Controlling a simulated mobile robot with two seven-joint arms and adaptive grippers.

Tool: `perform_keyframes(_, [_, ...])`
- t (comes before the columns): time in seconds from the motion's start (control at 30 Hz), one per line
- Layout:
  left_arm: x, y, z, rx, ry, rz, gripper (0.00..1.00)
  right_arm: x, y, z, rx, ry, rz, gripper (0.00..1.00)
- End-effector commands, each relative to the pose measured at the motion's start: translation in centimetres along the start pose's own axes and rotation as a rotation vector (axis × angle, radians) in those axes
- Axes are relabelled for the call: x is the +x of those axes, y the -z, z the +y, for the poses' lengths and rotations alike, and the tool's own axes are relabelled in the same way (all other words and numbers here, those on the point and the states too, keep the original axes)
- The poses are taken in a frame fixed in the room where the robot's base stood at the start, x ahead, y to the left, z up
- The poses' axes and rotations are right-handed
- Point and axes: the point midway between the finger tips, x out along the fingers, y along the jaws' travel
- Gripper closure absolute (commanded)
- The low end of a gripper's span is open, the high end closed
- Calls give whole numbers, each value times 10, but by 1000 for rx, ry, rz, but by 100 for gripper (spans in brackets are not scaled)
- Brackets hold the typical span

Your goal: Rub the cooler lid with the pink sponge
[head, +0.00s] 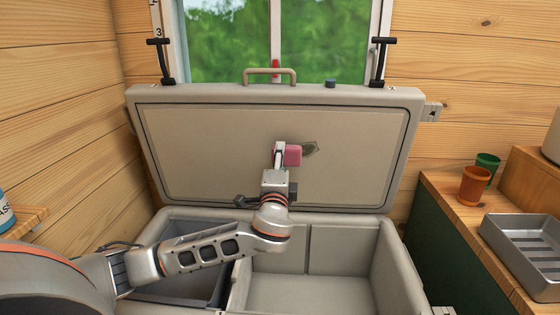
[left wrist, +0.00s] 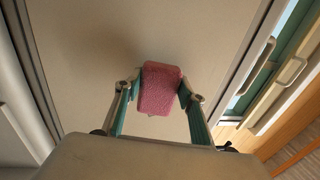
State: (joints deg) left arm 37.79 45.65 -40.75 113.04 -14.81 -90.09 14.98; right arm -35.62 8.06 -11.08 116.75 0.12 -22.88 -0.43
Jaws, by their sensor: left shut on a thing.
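The cooler stands open, and its beige lid (head: 215,150) is raised and leans back below the window. My left gripper (head: 280,151) is shut on the pink sponge (head: 292,155) in front of the lid's inner face. In the left wrist view the sponge (left wrist: 160,88) sits between both fingers, against or very near the lid (left wrist: 95,60); I cannot tell if it touches. My right gripper is not in view.
The open cooler body (head: 385,265) has divided, empty-looking compartments below the arm. At the right, a wooden counter holds an orange cup (head: 474,185), a green cup (head: 488,162) and a grey tray (head: 525,245). A lid handle (head: 270,71) and black latches (head: 380,62) stick up along the top.

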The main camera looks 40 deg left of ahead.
Motion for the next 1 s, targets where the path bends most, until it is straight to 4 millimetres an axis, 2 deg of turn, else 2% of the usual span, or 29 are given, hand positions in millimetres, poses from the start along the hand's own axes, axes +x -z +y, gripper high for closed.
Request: perform_keyframes(1.0, [13, 0, 0, 0, 1, -1, 78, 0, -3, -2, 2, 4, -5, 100])
